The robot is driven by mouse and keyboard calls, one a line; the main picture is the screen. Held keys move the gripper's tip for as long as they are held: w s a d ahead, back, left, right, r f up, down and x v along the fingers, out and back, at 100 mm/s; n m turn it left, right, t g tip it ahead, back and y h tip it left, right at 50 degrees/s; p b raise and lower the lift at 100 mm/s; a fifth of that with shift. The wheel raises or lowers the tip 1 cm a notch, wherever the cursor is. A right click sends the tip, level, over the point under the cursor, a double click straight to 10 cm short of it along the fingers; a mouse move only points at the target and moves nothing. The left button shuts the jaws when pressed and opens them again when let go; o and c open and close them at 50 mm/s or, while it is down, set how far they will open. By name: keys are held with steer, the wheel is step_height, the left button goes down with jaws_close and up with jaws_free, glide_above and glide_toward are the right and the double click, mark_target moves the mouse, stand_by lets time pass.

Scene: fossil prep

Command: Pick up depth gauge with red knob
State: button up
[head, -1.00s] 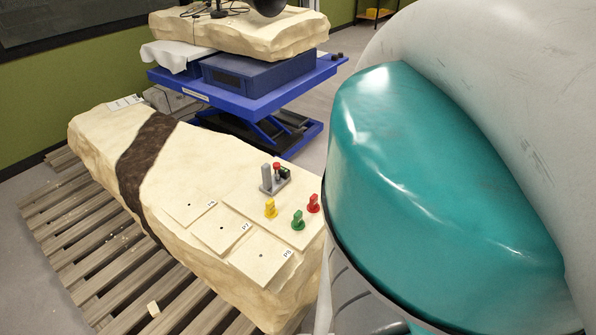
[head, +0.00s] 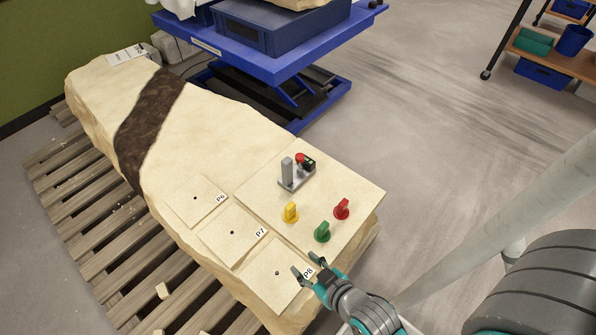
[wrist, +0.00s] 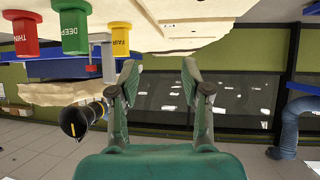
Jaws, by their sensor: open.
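The depth gauge (head: 285,172) is a small grey upright post on a grey base, with a red knob (head: 300,157) and a black part beside it. It stands on the pale slab at the back of the raised board. In the upside-down wrist view its grey post (wrist: 108,62) shows at upper left, partly behind the yellow peg. My gripper (head: 307,268) is open and empty, near the P8 tile at the slab's front right corner. It is apart from the gauge, nearer the camera. In the wrist view my gripper (wrist: 160,75) has nothing between its fingers.
Yellow (head: 290,212), green (head: 322,232) and red (head: 342,209) pegs stand between my gripper and the gauge. Tiles P6 (head: 188,212), P7 (head: 215,245) and P8 (head: 262,285) lie along the front. A blue lift table (head: 270,65) stands behind. Open floor lies right.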

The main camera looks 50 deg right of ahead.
steer(key=w+d+f+g, duration=0.1)
steer(key=w+d, duration=0.3)
steer(key=w, duration=0.4)
steer(key=n+g+y, duration=0.2)
steer(key=g, duration=0.2)
glide_toward(290, 165)
steer(key=f, duration=0.2)
steer(key=x, duration=0.7)
steer(key=w+x, duration=0.1)
steer(key=x, duration=0.3)
steer(key=shift+r, duration=0.25)
steer(key=shift+r, duration=0.1)
jaws_close()
